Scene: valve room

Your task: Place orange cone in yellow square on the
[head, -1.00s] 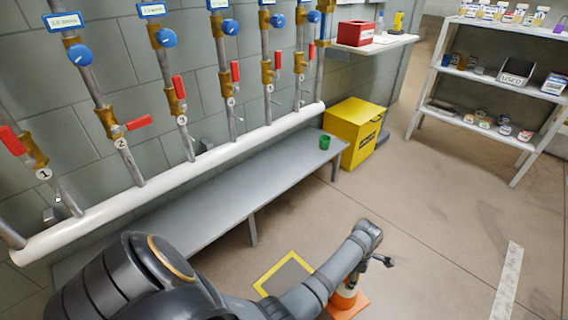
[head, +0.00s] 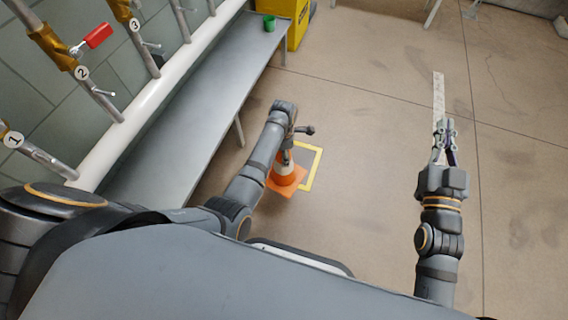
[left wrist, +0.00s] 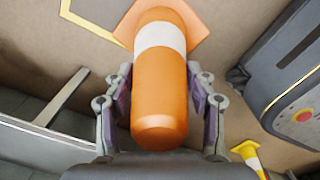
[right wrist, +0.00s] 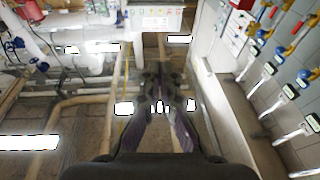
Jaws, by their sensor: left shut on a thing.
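The orange cone (head: 285,177) with a white band has its square base downward in the head view. My left gripper (head: 291,136) is shut around its upper part. In the left wrist view the cone (left wrist: 160,95) sits between the two fingers, tip toward me. The yellow square outline (head: 318,168) on the floor is just right of the cone, which hides its left part. I cannot tell whether the base touches the floor. A corner of the outline (left wrist: 75,17) shows in the left wrist view. My right gripper (head: 445,135) is empty, with a gap between its fingers.
A long grey bench (head: 190,130) runs along the wall under the white pipe (head: 150,100) and valves. A green cup (head: 269,22) and a yellow box (head: 290,20) stand at the far end. The floor at right is open.

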